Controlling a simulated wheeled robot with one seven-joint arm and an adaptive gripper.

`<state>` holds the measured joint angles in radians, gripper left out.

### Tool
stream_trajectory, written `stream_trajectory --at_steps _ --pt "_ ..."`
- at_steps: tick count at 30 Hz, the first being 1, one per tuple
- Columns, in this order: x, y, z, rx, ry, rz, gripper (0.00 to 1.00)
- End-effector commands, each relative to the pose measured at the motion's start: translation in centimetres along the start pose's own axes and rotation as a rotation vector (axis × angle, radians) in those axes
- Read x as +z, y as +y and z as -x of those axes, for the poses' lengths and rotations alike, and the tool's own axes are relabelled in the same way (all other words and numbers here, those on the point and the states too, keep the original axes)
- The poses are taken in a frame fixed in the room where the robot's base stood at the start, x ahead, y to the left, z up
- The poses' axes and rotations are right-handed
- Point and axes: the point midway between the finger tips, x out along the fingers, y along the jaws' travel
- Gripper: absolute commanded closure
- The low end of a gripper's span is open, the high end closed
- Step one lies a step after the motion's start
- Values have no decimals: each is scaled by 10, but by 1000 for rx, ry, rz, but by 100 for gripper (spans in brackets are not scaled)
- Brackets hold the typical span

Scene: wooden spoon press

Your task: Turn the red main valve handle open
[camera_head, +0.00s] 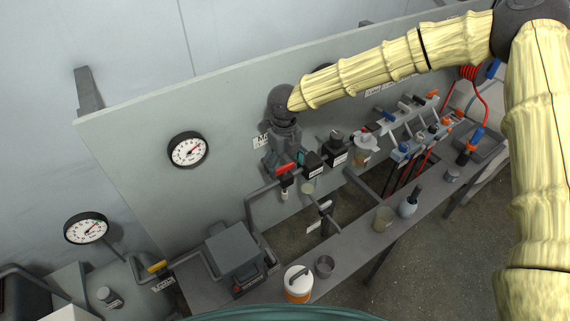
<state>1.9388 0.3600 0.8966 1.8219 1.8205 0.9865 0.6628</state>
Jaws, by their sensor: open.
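My gripper (279,163) hangs at the end of the pale-sleeved arm, pointing down, right at the upper side of the red handle. It is open. The fingers are small and dark here, and I cannot tell whether they touch the handle. The gripper hides the panel behind it.
A dark block with a label (313,164) stands close right of the handle. A yellow handle (157,266) and two gauges (188,151) (87,228) are at the left.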

Motion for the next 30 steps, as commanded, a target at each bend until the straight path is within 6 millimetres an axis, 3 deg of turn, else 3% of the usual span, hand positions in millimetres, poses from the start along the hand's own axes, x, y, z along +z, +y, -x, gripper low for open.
stream_trajectory --at_steps 18,24,30 --pt "0 -1 97 0 -1 0 18" --pt "0 -1 114 0 -1 -1 18" --pt "0 -1 117 0 0 -1 18"
